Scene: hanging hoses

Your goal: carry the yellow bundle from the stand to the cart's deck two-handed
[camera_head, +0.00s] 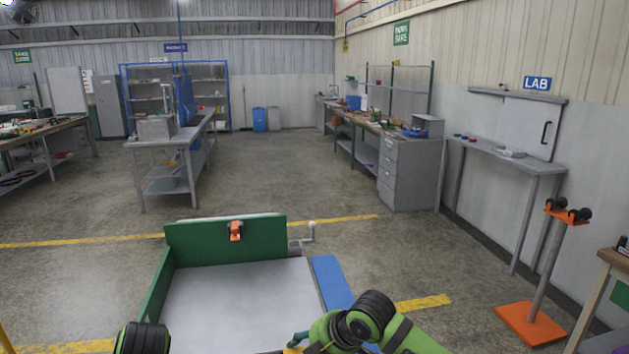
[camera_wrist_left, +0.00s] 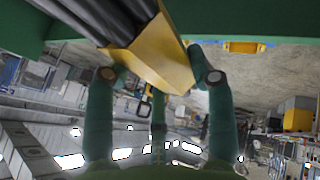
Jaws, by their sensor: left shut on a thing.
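In the left wrist view my left gripper (camera_wrist_left: 160,76) is shut on the yellow bundle (camera_wrist_left: 165,62). Its green fingers stand on either side of the yellow piece, and black hoses run from it to the upper left. In the head view only a sliver of yellow shows at the bottom edge, and my left gripper is below the frame. My right arm enters at the bottom centre; one teal finger of my right gripper (camera_head: 299,339) shows beside the yellow, the rest hidden. The cart's grey deck (camera_head: 240,295) lies ahead. An orange stand (camera_head: 540,270) is at the right.
The cart has a green back wall (camera_head: 225,240) with an orange clip and a green left side wall (camera_head: 158,290). A crank handle (camera_head: 308,237) sticks out at its back right. A wooden table (camera_head: 612,260) stands at the right edge. The floor beyond the cart is clear.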

